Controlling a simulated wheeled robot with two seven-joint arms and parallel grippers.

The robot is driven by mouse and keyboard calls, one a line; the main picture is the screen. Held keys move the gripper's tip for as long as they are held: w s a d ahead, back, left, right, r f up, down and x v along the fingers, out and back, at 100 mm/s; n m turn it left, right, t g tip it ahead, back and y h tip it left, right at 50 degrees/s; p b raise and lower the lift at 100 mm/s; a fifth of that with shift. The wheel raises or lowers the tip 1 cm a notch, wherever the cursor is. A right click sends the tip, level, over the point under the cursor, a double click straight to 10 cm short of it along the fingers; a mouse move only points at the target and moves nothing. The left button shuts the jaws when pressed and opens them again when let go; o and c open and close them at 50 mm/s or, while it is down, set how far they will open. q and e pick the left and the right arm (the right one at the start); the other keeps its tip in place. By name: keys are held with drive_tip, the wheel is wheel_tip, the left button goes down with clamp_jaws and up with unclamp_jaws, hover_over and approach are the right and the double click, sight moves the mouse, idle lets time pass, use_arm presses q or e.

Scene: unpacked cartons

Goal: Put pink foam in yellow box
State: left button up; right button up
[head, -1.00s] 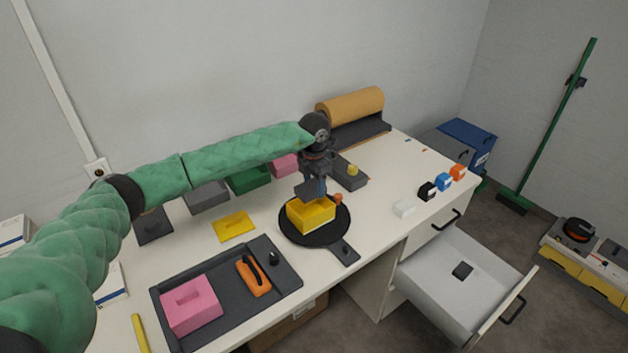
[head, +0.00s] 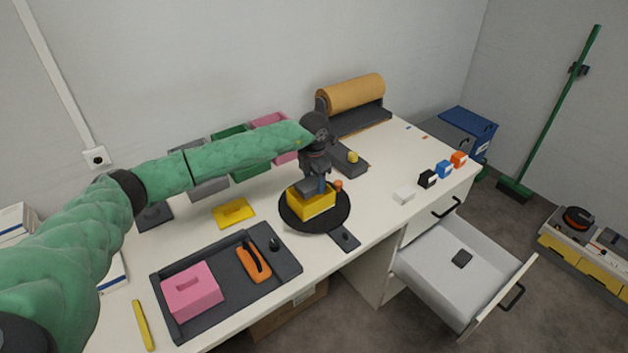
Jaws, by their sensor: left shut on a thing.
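A yellow box (head: 311,206) stands open on a round black plate with a handle (head: 322,224), at the middle of the table. My left gripper (head: 314,187) points down right over the box and is shut on a small dark grey piece (head: 305,187). The piece is at the box's opening; how deep it sits is hidden by the gripper and the box wall. A pink block with a slotted top (head: 192,292) lies in the dark tray at the front left; I cannot tell whether it is foam. My right gripper is not in view.
The dark tray (head: 215,272) also holds an orange-handled tool (head: 254,264). A yellow lid (head: 233,213) lies left of the plate. Grey, green and pink bins (head: 268,121) stand behind my arm. An open drawer (head: 465,265) juts out at the right front.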

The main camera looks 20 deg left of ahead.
use_arm(q)
drive_tip(key=o, duration=1)
drive_tip(key=shift+o, duration=0.2)
drive_tip(key=shift+r+p, duration=0.8)
drive_tip(key=shift+r, duration=3.2)
drive_tip(key=shift+f, duration=0.1)
